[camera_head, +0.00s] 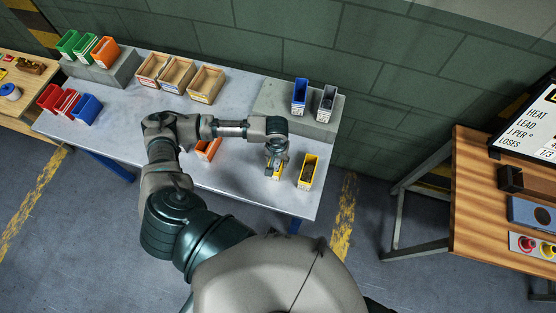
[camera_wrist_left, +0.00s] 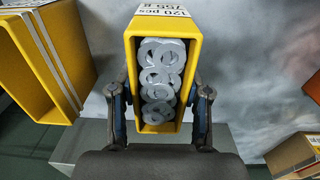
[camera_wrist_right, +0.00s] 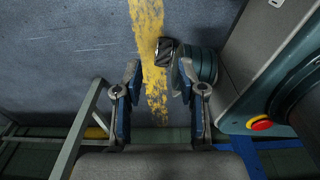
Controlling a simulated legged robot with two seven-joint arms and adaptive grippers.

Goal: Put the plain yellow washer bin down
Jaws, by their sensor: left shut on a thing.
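The yellow washer bin (camera_head: 276,172) is between the fingers of my left gripper (camera_head: 277,157) at the right front part of the grey table (camera_head: 240,187). In the left wrist view the bin (camera_wrist_left: 195,60) is full of grey ring washers and has a white label reading "120 pcs". The left fingers are closed on its two side walls. I cannot tell whether its base touches the table. My right gripper (camera_wrist_right: 160,78) is open and empty above the floor; it is outside the head view.
A second yellow bin (camera_head: 309,167) with dark contents stands just right of the held one. An orange bin (camera_head: 208,149) is to the left, partly behind my arm. Blue (camera_head: 300,95) and grey (camera_head: 325,104) bins stand on a raised grey block (camera_head: 270,100) behind.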

